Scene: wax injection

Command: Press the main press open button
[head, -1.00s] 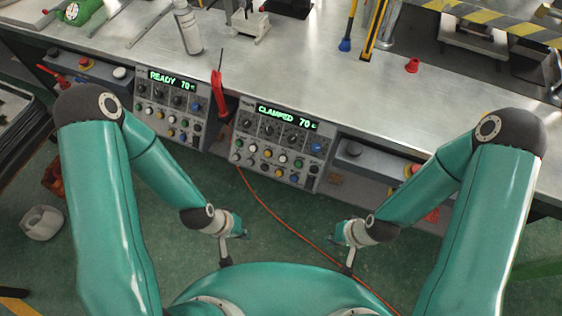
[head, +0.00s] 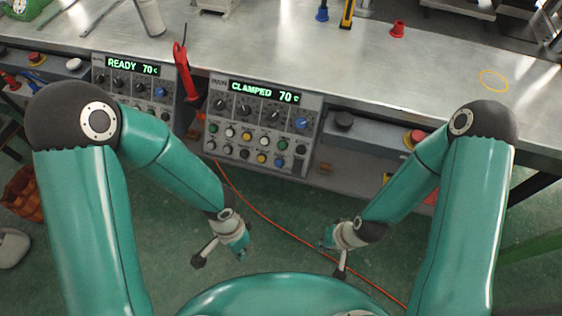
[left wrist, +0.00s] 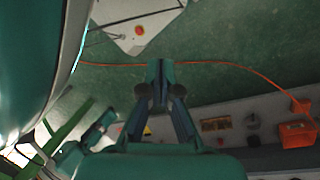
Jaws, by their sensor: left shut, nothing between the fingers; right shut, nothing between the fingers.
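A control panel (head: 316,108) on the front of the bench shows CLAMPED 70 in green. It carries black knobs, a blue knob and rows of coloured push buttons (head: 246,137). The button labels are too small to read, so I cannot tell which one is the open button. A second panel (head: 98,82) to its left shows READY 70. My left gripper (head: 241,253) is shut and empty, low in front of the CLAMPED panel and apart from it. Its closed fingers show in the left wrist view (left wrist: 160,77). My right gripper (head: 324,243) is shut and empty, further right.
A red-handled tool (head: 186,75) hangs between the panels. Red buttons sit on boxes at both sides, one right (head: 415,136). An orange cable (head: 262,210) runs over the green floor. The metal bench top (head: 330,60) lies above the panels. Air before the panels is clear.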

